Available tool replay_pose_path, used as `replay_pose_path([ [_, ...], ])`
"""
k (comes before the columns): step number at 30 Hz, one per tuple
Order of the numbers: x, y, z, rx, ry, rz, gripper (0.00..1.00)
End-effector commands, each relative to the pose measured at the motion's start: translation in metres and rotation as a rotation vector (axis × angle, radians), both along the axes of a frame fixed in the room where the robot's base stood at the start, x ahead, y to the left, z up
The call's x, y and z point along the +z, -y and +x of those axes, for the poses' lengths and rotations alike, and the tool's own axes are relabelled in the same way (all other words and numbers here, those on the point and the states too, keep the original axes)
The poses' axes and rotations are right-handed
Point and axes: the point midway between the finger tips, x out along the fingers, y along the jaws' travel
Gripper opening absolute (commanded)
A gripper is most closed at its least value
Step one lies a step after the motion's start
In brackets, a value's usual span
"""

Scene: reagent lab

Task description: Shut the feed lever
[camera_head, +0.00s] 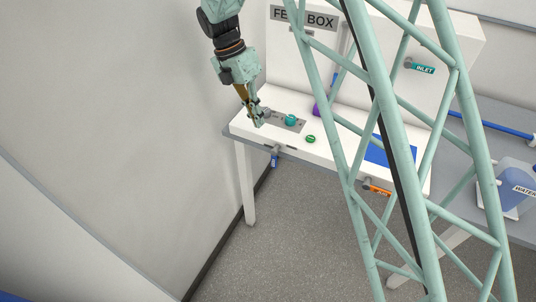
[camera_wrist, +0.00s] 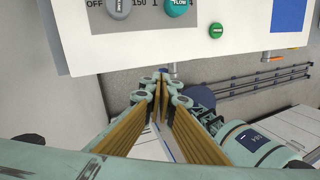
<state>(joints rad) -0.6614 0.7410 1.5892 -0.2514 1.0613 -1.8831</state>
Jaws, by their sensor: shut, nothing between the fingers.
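My gripper (camera_head: 258,118) is shut and empty near the front left of the white bench. In the wrist view its closed fingertips (camera_wrist: 161,78) point at the bench's front edge. I cannot tell which handle is the feed lever.
The bench (camera_head: 350,166) carries a grey panel with a teal FLOW knob (camera_wrist: 178,7), a grey knob (camera_wrist: 119,8) and a green button (camera_head: 310,139). A water jug (camera_head: 515,182) stands right. Open floor lies in front.

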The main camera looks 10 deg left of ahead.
Motion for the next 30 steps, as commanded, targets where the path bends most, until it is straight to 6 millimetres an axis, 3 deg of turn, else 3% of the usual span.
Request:
replay_pose_path([
  [6, -0.033, -0.033, -0.007, 0.123, -0.061, -0.023, 0.00],
  [12, -0.054, -0.051, -0.013, 0.198, -0.097, -0.036, 0.00],
  [30, -0.062, -0.056, -0.015, 0.226, -0.111, -0.040, 0.00],
])
